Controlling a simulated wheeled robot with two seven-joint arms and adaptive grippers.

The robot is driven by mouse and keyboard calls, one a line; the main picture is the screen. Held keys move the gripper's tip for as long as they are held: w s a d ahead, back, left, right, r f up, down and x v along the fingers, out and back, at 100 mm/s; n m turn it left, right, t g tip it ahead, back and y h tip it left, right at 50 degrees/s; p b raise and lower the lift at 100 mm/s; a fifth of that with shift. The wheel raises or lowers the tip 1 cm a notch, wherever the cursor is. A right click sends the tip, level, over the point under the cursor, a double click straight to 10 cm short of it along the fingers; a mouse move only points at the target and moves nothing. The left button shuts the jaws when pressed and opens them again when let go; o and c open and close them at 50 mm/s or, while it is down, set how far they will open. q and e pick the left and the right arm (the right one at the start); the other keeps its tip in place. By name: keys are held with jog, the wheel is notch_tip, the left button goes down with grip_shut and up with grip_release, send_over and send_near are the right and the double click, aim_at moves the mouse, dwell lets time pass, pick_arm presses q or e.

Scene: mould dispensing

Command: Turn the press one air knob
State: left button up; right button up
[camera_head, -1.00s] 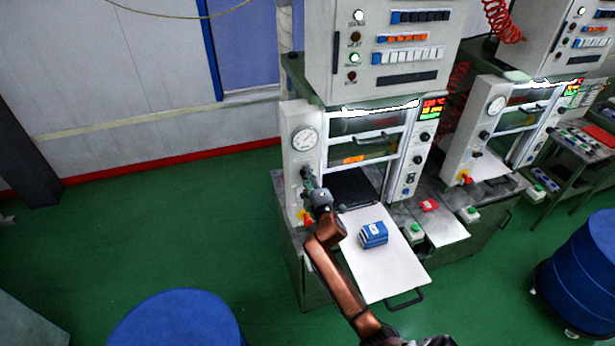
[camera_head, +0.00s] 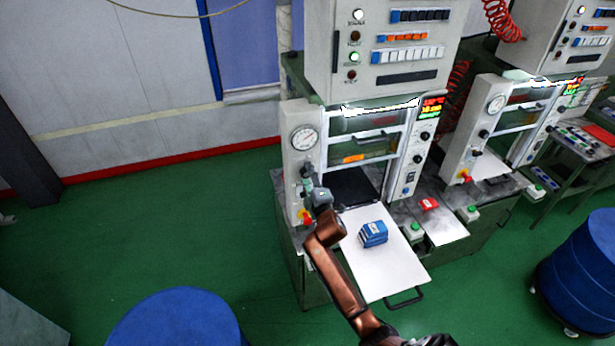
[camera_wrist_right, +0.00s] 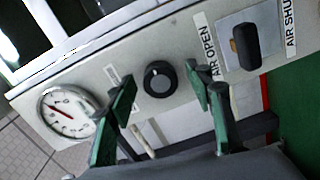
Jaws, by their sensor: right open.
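Press one (camera_head: 305,154) is the left machine, with a white gauge (camera_head: 304,138) on its front column. In the right wrist view, the black lever-like air knob (camera_wrist_right: 245,46) sits on a grey plate between the labels AIR OPEN and AIR SHUT. A round black knob (camera_wrist_right: 160,78) lies between it and the gauge (camera_wrist_right: 68,113). My right gripper (camera_head: 307,178) is at the column below the gauge. In the wrist view its green fingers (camera_wrist_right: 165,88) are open and apart, on either side of the round knob. Contact cannot be told. My left gripper is out of view.
A white tray plate (camera_head: 385,275) extends from the press and bears a blue box (camera_head: 373,233). A red-and-yellow button (camera_head: 305,216) is below my gripper. A second press (camera_head: 480,140) stands at right.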

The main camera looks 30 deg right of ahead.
jog(key=shift+s, duration=0.1)
jog(key=v, duration=1.1)
jog(key=shift+s+a, duration=0.25)
jog(key=shift+s, duration=0.1)
jog(key=shift+f, duration=0.1)
